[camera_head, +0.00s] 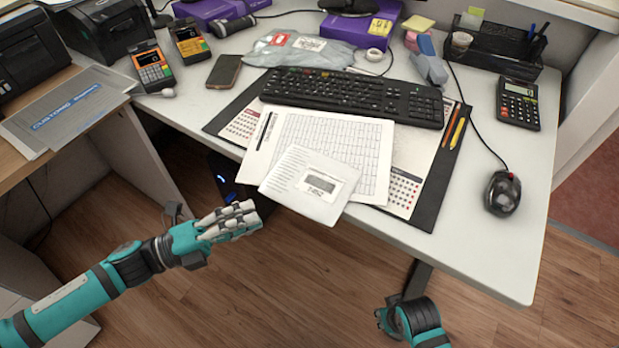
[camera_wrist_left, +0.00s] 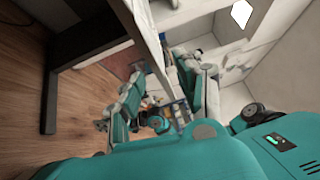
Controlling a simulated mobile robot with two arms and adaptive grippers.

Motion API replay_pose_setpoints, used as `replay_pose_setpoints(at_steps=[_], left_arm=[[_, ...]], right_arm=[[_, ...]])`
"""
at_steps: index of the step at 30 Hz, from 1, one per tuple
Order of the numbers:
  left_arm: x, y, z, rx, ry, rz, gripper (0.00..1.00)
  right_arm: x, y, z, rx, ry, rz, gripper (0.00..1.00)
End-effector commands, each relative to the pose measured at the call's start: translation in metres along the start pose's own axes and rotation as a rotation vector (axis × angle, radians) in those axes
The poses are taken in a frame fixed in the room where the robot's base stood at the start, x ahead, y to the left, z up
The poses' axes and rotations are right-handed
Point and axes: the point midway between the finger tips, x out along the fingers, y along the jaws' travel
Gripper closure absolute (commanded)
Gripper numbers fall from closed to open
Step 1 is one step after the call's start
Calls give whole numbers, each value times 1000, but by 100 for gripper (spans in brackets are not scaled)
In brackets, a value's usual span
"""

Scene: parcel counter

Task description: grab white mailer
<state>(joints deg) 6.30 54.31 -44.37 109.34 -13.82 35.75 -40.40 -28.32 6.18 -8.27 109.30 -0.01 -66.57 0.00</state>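The white mailer (camera_head: 310,185) has a printed label and lies flat on paper sheets at the desk's front edge. Its near corner sticks out past the edge. My left gripper (camera_head: 250,217) is in front of the desk, left of the mailer and apart from it. It points toward the right and holds nothing that I can see. In the left wrist view its teal fingers (camera_wrist_left: 165,105) look spread apart.
A keyboard (camera_head: 350,95) lies behind the papers, and a grey plastic mailer (camera_head: 300,50) behind that. Pencils (camera_head: 456,130), a mouse (camera_head: 502,193) and a calculator (camera_head: 518,103) are to the right. The desk's front edge lies near my left gripper.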

Motion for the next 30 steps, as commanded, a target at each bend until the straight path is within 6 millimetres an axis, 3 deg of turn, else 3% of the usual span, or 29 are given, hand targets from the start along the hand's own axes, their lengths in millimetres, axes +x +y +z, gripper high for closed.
replay_pose_setpoints(at_steps=[3,11,18,28,30], left_arm=[[19,-1,0,2,1,-2,64],[37,1,2,2,0,-1,64],[72,5,6,2,1,-2,64],[80,6,6,1,0,1,64],[80,6,6,1,0,1,72]], right_arm=[[1,0,0,0,0,0,100],[4,0,2,-1,-2,-1,100],[-2,-1,-2,0,3,-1,100],[0,-1,-2,0,5,-1,100],[0,-1,-2,0,5,-1,100]])
